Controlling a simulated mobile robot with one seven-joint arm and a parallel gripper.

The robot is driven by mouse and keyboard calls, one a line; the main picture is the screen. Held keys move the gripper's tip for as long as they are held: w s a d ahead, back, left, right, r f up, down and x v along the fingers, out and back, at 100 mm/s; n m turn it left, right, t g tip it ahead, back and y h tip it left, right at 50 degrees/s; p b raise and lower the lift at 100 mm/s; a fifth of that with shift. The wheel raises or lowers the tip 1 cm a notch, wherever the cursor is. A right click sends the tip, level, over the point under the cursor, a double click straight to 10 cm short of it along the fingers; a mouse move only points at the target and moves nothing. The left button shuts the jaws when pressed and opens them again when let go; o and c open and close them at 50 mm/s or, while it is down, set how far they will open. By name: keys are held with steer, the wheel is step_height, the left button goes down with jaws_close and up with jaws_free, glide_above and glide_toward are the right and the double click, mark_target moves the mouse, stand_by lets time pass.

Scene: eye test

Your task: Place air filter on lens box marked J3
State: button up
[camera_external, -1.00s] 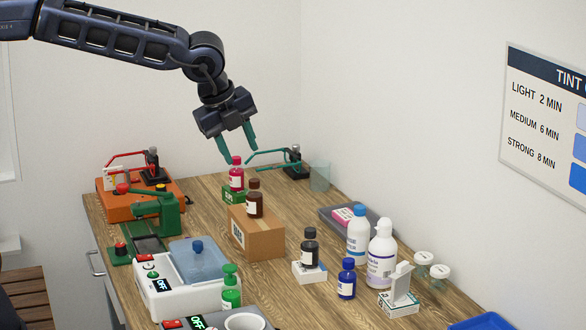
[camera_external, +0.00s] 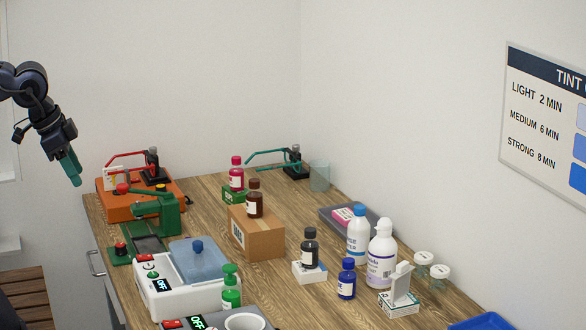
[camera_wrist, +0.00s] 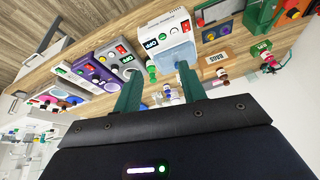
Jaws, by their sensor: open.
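My gripper (camera_external: 71,170) hangs in the air at the far left, beyond the table's left edge, fingers pointing down. In the wrist view my gripper (camera_wrist: 157,82) has its two green fingers apart with nothing between them. I cannot identify the air filter for certain. A white upright piece (camera_external: 402,279) stands on a small white and green box (camera_external: 398,305) at the front right. Other small boxes are a white one (camera_external: 311,273) under a black bottle and a green one (camera_external: 232,195) under a red bottle. I cannot read a J3 mark on any.
A cardboard box (camera_external: 265,240) with a brown bottle stands mid-table. White bottles (camera_external: 381,262), a blue bottle (camera_external: 346,284) and a grey tray (camera_external: 333,222) are to the right. A white machine (camera_external: 175,290), a green press (camera_external: 157,212) and an orange machine (camera_external: 130,208) line the left side.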

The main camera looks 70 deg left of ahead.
steer(key=shift+s+a+f+n, duration=0.1)
steer(key=shift+s+f+n, duration=0.25)
steer(key=shift+s, duration=0.3)
steer(key=shift+s+d+f+n, duration=0.1)
steer(key=shift+s+f+n, duration=0.25)
steer(key=shift+s, duration=0.3)
steer(key=shift+s+a+f+n, duration=0.1)
steer(key=shift+s+f+n, duration=0.25)
steer(key=shift+s, duration=0.3)
